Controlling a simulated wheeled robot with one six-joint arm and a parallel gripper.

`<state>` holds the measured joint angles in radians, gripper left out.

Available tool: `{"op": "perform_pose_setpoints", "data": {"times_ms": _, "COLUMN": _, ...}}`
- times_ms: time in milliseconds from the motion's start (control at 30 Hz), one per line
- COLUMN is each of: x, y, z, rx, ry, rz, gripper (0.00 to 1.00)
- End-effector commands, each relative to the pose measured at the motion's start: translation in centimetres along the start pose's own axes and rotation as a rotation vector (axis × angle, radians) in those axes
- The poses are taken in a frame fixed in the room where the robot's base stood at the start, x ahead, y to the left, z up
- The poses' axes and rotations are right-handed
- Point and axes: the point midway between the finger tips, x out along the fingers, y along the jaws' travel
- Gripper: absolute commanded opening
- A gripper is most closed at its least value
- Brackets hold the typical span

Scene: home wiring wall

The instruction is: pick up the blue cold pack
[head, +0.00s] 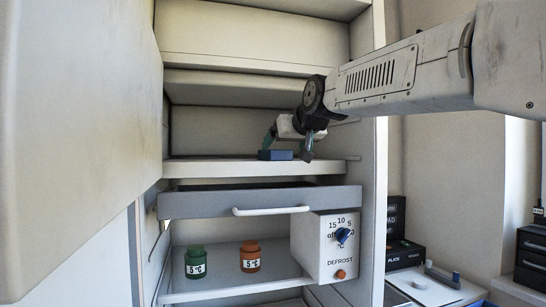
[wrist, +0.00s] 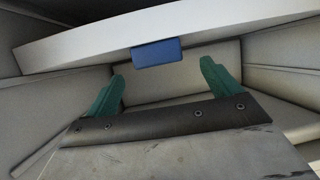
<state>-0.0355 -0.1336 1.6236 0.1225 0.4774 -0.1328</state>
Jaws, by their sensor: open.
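The blue cold pack (head: 275,154) is a small dark blue block lying on the upper open shelf (head: 240,169) of the cabinet, near the shelf's front. In the wrist view the cold pack (wrist: 156,53) shows ahead of the fingertips, between their two lines, against the white shelf edge (wrist: 215,32). My gripper (head: 287,150) is over the shelf at the pack, its teal fingers spread. In the wrist view my gripper (wrist: 162,70) is open with nothing between its fingers. In the head view the fingers partly overlap the pack's surroundings; contact cannot be told.
A drawer with a white handle (head: 271,210) sits just below the shelf. Lower down stand a green jar (head: 196,262), an orange jar (head: 250,256) and a defrost dial box (head: 330,248). A large pale door panel (head: 75,130) fills the left. Black boxes (head: 404,254) are at right.

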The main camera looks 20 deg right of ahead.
Motion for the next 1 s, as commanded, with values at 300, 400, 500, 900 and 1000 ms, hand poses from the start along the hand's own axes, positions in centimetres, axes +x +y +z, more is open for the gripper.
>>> {"op": "perform_pose_setpoints", "data": {"times_ms": 300, "x": 3.5, "y": 1.5, "z": 0.0, "rx": 0.009, "ry": -0.001, "rz": 0.016, "gripper": 0.89}}
{"op": "perform_pose_setpoints", "data": {"times_ms": 400, "x": 5.0, "y": 1.7, "z": -0.1, "rx": 0.009, "ry": -0.001, "rz": 0.018, "gripper": 0.89}}
{"op": "perform_pose_setpoints", "data": {"times_ms": 500, "x": 6.4, "y": 1.7, "z": -0.2, "rx": 0.009, "ry": 0.000, "rz": 0.019, "gripper": 0.89}}
{"op": "perform_pose_setpoints", "data": {"times_ms": 900, "x": 7.5, "y": 1.5, "z": -0.2, "rx": 0.007, "ry": 0.000, "rz": 0.017, "gripper": 0.78}}
{"op": "perform_pose_setpoints", "data": {"times_ms": 1000, "x": 7.5, "y": 1.4, "z": -0.2, "rx": 0.007, "ry": 0.000, "rz": 0.016, "gripper": 0.50}}
